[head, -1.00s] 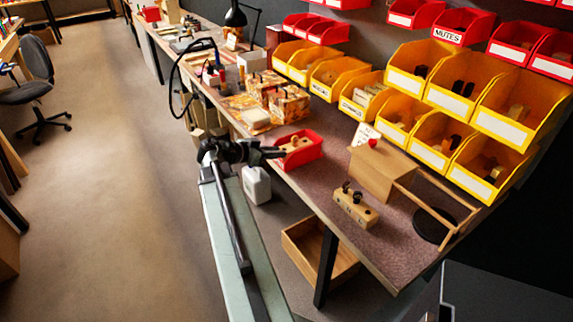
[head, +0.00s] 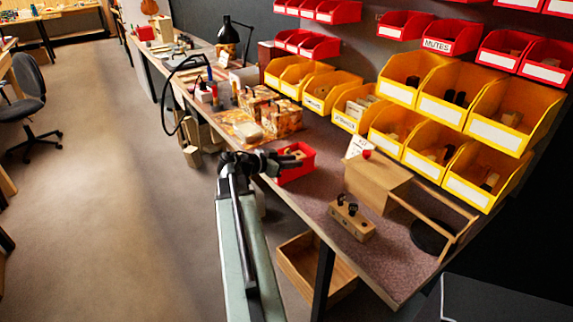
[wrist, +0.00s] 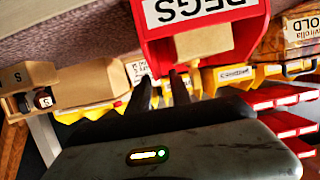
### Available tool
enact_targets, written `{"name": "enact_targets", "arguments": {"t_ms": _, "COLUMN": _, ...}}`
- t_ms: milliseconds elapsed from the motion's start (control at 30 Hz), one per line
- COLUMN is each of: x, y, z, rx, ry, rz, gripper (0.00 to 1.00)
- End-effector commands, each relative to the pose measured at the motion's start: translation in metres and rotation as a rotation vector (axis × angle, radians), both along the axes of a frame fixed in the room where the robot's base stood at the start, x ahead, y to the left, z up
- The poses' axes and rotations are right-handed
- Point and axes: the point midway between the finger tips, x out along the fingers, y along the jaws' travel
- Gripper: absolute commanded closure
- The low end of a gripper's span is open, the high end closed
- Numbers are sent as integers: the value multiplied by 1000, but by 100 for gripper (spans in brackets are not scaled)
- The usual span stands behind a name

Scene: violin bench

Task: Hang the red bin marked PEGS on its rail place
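The red bin (head: 296,172) stands on the bench near its front edge, with small wooden pieces in it. In the wrist view the red bin (wrist: 150,48) appears upside down, with its white PEGS label at the top. My gripper (head: 296,160) is at the bin's near left side in the head view. In the wrist view the two fingers of my gripper (wrist: 162,80) are apart, with their tips close to the bin's edge. I cannot tell whether they touch it. Red bins, one marked MUTES (head: 450,35), hang on the wall; bare dark wall shows between some of them.
Yellow bins (head: 445,110) line the wall behind the bench. A cardboard box (head: 375,188), a wooden block with dark knobs (head: 350,222) and a wooden frame (head: 465,232) lie right of the red bin. Patterned boxes (head: 280,118) and a black lamp (head: 230,37) stand left.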

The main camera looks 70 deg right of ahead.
Motion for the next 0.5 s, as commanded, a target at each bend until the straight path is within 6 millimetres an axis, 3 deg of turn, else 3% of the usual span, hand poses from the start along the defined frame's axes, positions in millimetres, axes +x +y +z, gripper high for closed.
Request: {"name": "enact_targets", "arguments": {"t_ms": 500, "x": -18, "y": -26, "z": -12, "rx": 4, "ry": -2, "rz": -4, "gripper": 75}}
